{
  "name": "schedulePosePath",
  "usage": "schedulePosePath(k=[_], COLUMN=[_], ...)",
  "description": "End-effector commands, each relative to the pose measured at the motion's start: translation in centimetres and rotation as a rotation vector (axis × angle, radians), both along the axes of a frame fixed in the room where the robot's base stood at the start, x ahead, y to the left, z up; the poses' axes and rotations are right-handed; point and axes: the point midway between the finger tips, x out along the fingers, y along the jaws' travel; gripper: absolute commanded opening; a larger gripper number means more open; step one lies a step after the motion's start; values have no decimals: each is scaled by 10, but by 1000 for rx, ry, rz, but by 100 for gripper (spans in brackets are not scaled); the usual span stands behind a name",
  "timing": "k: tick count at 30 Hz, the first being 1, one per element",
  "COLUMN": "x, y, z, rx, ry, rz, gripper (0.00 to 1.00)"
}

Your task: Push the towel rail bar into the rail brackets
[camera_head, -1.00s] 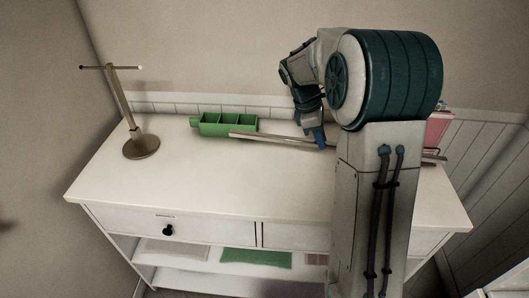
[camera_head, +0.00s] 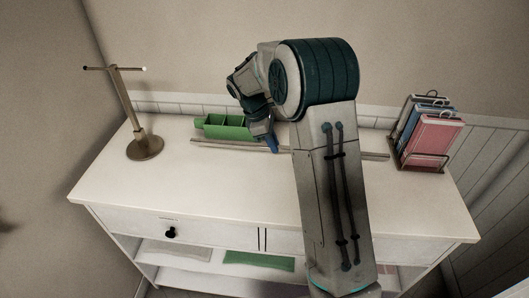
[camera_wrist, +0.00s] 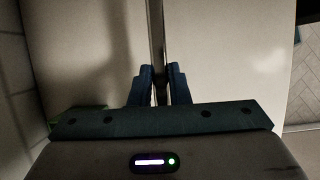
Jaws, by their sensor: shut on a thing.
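The towel rail bar (camera_head: 222,145) is a long thin metal rod. It lies across the back part of the white dresser top in the head view, in front of the green tray, its middle partly hidden by my arm. My gripper (camera_head: 273,146) is shut on the bar near its middle. In the wrist view the bar (camera_wrist: 157,35) runs up from between the two blue fingers of my gripper (camera_wrist: 160,88). Whether the bar touches the dresser top is hard to tell. I cannot make out the rail brackets in either view.
A green compartment tray (camera_head: 226,128) sits just behind the bar. A bronze T-shaped stand (camera_head: 143,147) is at the left. A wire rack with books (camera_head: 430,138) stands at the right, close to the bar's right end. The front of the dresser top (camera_head: 200,185) is clear.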

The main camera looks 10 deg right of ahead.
Motion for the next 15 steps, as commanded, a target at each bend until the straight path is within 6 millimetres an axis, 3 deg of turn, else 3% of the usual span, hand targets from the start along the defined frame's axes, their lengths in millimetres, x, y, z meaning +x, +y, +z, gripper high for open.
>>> schedulePosePath(k=[6,11,15], x=[13,14,14], y=[22,23,23], z=[-15,-24,-44], rx=[-1,-2,-2], ry=[0,2,3], rz=[-1,-3,-2], gripper=[0,0,0])
